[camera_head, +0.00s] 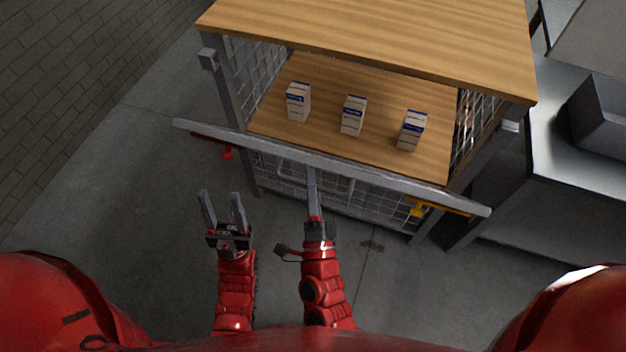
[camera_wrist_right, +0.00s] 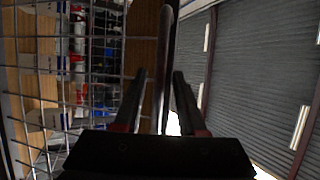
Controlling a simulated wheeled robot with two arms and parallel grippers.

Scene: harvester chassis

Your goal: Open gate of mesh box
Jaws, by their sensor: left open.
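The mesh box (camera_head: 365,30) has a wooden top and an open upper front. The gate's grey top bar (camera_head: 400,180) runs across the front, slanting down to the right, with mesh below it. The bar seems to stand out from the posts, the gate leaning outward. My right gripper (camera_head: 313,180) is at the middle of the gate, by its handle loop (camera_head: 285,170). In the right wrist view, its fingers (camera_wrist_right: 160,90) are apart, with a grey bar (camera_wrist_right: 163,60) between them and gaps beside it. My left gripper (camera_head: 222,200) is open and empty, left of it.
Three small white and blue cartons (camera_head: 353,115) stand on the wooden shelf (camera_head: 270,112) inside. A red latch (camera_head: 228,152) is at the left and a yellow one (camera_head: 420,209) at the right. A grey bench (camera_head: 570,200) stands right. The floor at left is clear.

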